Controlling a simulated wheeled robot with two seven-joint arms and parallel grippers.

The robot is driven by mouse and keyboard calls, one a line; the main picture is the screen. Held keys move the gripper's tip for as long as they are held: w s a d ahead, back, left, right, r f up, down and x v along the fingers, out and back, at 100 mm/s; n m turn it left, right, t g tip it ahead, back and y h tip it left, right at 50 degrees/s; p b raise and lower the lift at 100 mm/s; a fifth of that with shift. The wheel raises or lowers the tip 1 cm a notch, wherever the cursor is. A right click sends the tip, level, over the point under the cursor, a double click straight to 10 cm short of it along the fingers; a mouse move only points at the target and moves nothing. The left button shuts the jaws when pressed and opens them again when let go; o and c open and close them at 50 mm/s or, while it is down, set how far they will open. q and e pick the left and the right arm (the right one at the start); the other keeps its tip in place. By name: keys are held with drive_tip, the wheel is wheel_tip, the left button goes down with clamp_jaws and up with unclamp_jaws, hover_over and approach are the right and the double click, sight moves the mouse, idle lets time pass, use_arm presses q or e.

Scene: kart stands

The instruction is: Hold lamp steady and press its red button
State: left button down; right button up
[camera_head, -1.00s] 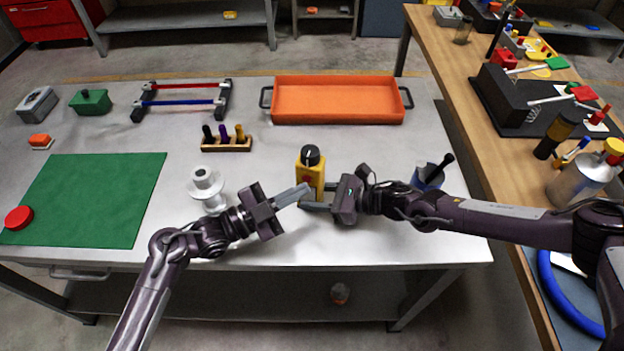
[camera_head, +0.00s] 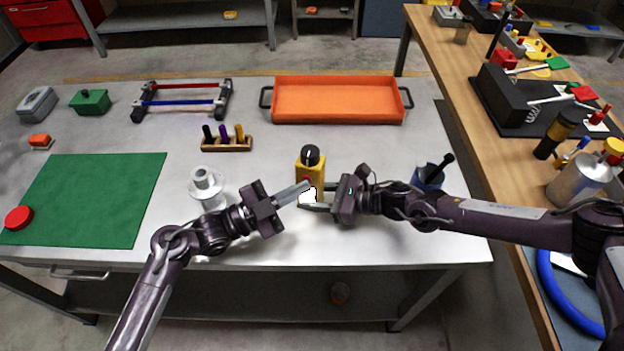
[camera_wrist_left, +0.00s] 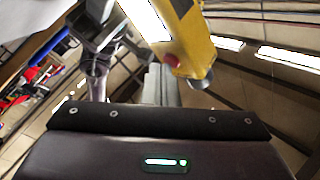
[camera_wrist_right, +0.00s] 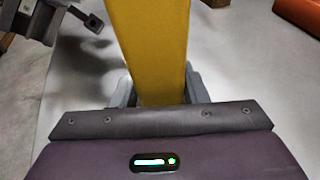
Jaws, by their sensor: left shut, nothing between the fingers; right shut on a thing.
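The yellow lamp (camera_head: 314,167) with a black knob on top stands upright on the metal table. Its lower front glows white, and a bright white panel (camera_wrist_left: 146,18) shows on it in the left wrist view. My right gripper (camera_head: 318,195) is shut on the lamp from the right; the yellow body (camera_wrist_right: 150,45) fills the space between its fingers in the right wrist view. My left gripper (camera_head: 305,186) is shut and empty, its tips at the lamp's front. The red button (camera_wrist_left: 171,60) is right by the left fingertips; I cannot tell whether they touch.
A white spool-like part (camera_head: 206,186) stands close to my left forearm. A blue cup (camera_head: 427,178) with a black handle sits behind my right arm. An orange tray (camera_head: 337,119) and a wooden peg block (camera_head: 227,147) lie farther back. A green mat (camera_head: 95,200) is at left.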

use_arm(q)
drive_tip(key=shift+s+a, duration=0.15)
drive_tip(key=shift+s, duration=0.4)
drive_tip(key=shift+s+a, duration=0.3)
drive_tip(key=shift+s, duration=0.65)
drive_tip(key=shift+s+a, duration=0.3)
drive_tip(key=shift+s, duration=0.65)
drive_tip(key=shift+s+a, duration=0.3)
drive_tip(key=shift+s, duration=0.65)
use_arm(e)
drive_tip(key=o, duration=1)
